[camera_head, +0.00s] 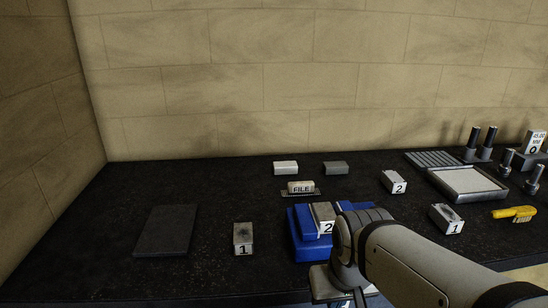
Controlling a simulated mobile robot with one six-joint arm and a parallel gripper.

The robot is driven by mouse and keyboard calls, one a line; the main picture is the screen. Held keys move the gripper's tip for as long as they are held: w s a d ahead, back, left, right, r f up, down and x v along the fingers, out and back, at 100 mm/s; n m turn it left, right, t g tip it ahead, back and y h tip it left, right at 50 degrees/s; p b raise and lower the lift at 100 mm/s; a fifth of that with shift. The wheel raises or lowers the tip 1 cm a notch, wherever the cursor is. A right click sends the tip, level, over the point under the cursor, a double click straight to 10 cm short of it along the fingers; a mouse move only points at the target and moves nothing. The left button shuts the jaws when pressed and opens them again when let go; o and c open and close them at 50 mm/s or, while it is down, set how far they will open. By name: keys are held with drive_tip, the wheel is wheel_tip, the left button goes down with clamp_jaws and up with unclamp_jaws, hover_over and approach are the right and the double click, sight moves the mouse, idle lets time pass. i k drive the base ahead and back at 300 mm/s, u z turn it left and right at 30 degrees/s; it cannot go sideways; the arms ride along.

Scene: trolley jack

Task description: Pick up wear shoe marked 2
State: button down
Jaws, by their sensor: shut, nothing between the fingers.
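A grey metal block marked 2 (323,214) sits in the blue vise (304,247) at the middle front of the bench. A second, lighter block marked 2 (394,182) lies on the bench further back and to the right. My arm reaches in from the lower right. My gripper (340,290) is just in front of the vise at the bottom edge of the picture, shut and empty, its fingertips mostly cut off. It is apart from both blocks marked 2. My wrist hides the vise's right side.
Blocks marked 1 stand left of the vise (243,238) and at the right (446,218). A FILE block (301,188), a dark plate (166,231), a pale-topped tray (467,181), a yellow brush (514,213) and upright pins share the bench. The wall closes the back.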

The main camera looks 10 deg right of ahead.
sight(324, 215)
drive_tip(key=u, duration=1.2)
drive_tip(key=k, duration=0.75)
drive_tip(key=z, duration=0.6)
drive_tip(key=i, duration=0.95)
